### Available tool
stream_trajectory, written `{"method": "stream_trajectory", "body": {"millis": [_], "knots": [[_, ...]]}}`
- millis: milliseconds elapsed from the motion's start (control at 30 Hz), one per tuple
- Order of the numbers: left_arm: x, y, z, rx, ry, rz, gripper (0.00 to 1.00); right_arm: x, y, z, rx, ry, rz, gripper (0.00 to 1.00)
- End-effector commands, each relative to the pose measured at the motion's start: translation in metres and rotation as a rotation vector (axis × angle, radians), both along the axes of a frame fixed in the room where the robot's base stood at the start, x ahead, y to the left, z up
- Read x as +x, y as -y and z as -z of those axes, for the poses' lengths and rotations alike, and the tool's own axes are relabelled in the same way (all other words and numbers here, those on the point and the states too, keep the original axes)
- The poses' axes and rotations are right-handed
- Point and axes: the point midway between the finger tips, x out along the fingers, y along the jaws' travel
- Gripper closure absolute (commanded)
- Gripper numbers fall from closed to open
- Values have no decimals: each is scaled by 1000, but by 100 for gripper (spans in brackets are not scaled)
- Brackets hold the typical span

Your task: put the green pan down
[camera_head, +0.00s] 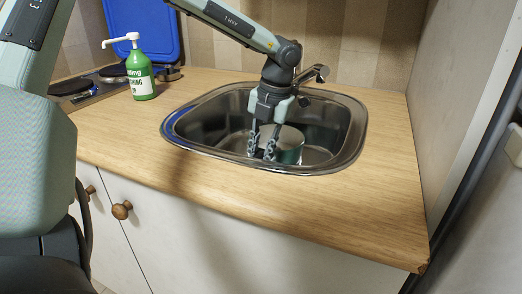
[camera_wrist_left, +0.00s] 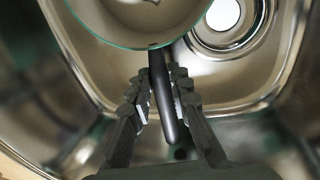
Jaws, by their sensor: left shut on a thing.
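The green pan (camera_head: 291,152) is inside the metal sink (camera_head: 350,135), partly hidden behind my left gripper (camera_head: 263,152). In the left wrist view its pale inside and thin green rim (camera_wrist_left: 108,43) show at the top. Its dark handle (camera_wrist_left: 163,95) runs between the fingers of my left gripper (camera_wrist_left: 160,95), which is shut on it. The gripper points down into the sink. I cannot tell whether the pan touches the sink floor. My right gripper is not in view.
The sink drain (camera_wrist_left: 222,14) lies beside the pan. A tap (camera_head: 314,73) stands behind the sink. A green soap bottle (camera_head: 141,78), a hob (camera_head: 85,88) and a blue lid (camera_head: 146,25) are at the back left. The wooden worktop (camera_head: 330,205) in front is clear.

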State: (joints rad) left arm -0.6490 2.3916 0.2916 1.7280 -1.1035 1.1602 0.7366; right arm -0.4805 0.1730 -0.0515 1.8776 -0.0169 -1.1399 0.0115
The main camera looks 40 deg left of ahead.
Motion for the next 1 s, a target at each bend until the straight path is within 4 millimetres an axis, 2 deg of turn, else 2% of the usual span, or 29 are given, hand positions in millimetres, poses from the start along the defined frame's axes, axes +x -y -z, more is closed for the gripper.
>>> {"method": "stream_trajectory", "body": {"millis": [367,400,567,933,1000], "knots": [[1,0,0,0,5,1,100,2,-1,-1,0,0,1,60],[1,0,1,1,2,0,79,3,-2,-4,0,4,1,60],[1,0,1,1,2,0,61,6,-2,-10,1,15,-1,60],[0,0,-3,0,1,0,61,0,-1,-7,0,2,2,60],[2,2,-10,1,5,0,61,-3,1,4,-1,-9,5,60]]}}
